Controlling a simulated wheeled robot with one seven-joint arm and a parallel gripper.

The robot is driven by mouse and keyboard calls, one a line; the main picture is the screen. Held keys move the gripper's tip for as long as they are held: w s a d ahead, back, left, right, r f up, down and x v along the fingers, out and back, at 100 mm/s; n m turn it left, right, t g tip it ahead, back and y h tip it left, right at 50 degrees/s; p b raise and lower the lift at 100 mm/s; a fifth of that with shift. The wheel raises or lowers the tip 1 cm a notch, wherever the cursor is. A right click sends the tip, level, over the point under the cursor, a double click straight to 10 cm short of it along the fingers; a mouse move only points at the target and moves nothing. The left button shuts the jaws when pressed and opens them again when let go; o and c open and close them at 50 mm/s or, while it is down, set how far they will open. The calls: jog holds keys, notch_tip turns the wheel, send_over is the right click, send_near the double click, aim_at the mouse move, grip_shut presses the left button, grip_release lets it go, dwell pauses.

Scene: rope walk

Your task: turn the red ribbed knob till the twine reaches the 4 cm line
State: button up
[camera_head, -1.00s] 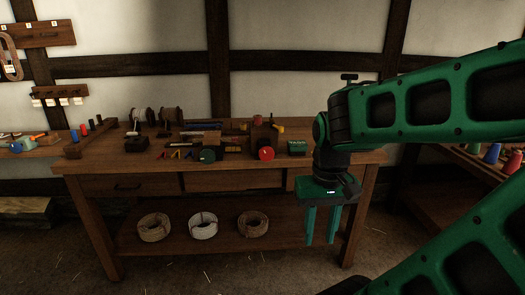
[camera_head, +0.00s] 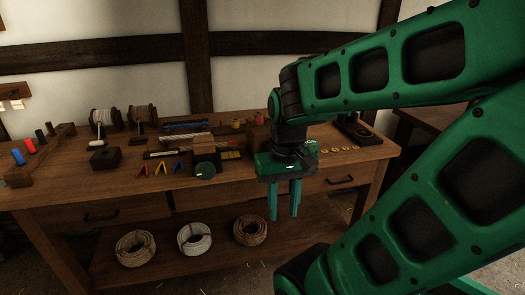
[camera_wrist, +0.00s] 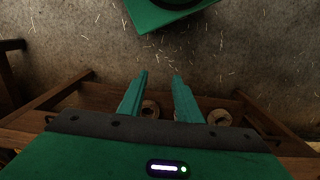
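I cannot make out the twine's end or the 4 cm line.
The wooden bench (camera_head: 150,190) carries spools (camera_head: 104,122), small coloured clips (camera_head: 160,168) and a peg rack (camera_head: 40,155). Coils of rope (camera_head: 194,238) lie on its lower shelf. Brass rings (camera_head: 340,149) lie at the right. The floor in front is clear.

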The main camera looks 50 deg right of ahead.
jog(key=shift+w, duration=0.45)
jog(key=shift+o, duration=0.7)
jog(key=shift+s+r, duration=0.15)
jog(key=shift+s, duration=0.05)
jog(key=w+d+r+m+g+h, duration=0.1)
jog(key=w+d+r+m+h, duration=0.15)
jog(key=w+d+m, duration=0.75)
jog(key=w+d+r+m+g+h, duration=0.1)
jog(key=w+d+r+m+h, duration=0.15)
jog(key=w+d+m, duration=0.75)
jog(key=f, duration=0.3)
jog(key=f+n, duration=0.1)
jog(key=f, duration=0.1)
jog(key=d+f+n+y, duration=0.1)
jog(key=f, duration=0.2)
jog(key=shift+s+f, duration=0.1)
jog(key=shift+f, duration=0.2)
grip_shut()
